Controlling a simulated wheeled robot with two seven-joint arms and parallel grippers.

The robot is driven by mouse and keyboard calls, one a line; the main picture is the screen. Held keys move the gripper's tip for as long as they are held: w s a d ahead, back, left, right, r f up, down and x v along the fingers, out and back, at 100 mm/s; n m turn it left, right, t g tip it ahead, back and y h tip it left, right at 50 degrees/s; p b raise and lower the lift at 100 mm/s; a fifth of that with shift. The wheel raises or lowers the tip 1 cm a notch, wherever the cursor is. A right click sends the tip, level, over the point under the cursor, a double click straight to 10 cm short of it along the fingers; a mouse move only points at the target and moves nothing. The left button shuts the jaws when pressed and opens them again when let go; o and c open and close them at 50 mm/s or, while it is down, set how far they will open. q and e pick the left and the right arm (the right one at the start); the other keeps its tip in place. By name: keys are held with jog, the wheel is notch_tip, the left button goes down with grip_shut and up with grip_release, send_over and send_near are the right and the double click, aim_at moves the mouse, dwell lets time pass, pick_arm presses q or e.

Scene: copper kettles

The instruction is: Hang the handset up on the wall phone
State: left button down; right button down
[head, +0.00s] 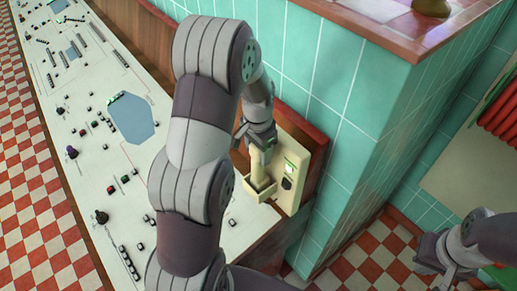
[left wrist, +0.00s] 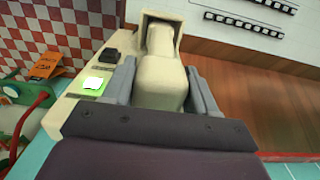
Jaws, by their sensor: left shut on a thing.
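The cream wall phone (head: 296,160) is fixed to a wood-edged panel on the teal tiled wall, with a small lit green screen and a black knob. Its boxy cradle (head: 262,192) juts out at the lower end. The cream handset (left wrist: 160,82) is between the fingers of my left gripper (head: 262,143), which is shut on it. In the left wrist view the handset's far end reaches into the cradle's U-shaped frame (left wrist: 176,24); I cannot tell whether it rests on the bottom. My right gripper (head: 432,252) is at the lower right, away from the phone; its fingers are unclear.
A long white control desk (head: 100,130) with buttons and knobs runs along the left, ending near the phone. A teal tiled pillar (head: 345,130) with a wooden ledge stands right of the phone. Red pipes (head: 500,107) are at the far right. Checkered floor shows between pillar and right arm.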

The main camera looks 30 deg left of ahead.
pick_arm(q)
jog(key=shift+f+b, duration=0.4)
jog(key=shift+f, duration=0.2)
jog(key=shift+c, duration=1.2)
grip_release()
jog(key=shift+r, duration=0.15)
jog(key=shift+c, duration=0.2)
notch_tip(320, 180, up, 6)
jog(key=p, duration=0.4)
jog(key=shift+f+p, duration=0.2)
jog(key=shift+p, duration=0.15)
jog(key=shift+r, duration=0.15)
jog(key=shift+s+r, duration=0.1)
jog(key=shift+r, duration=0.85)
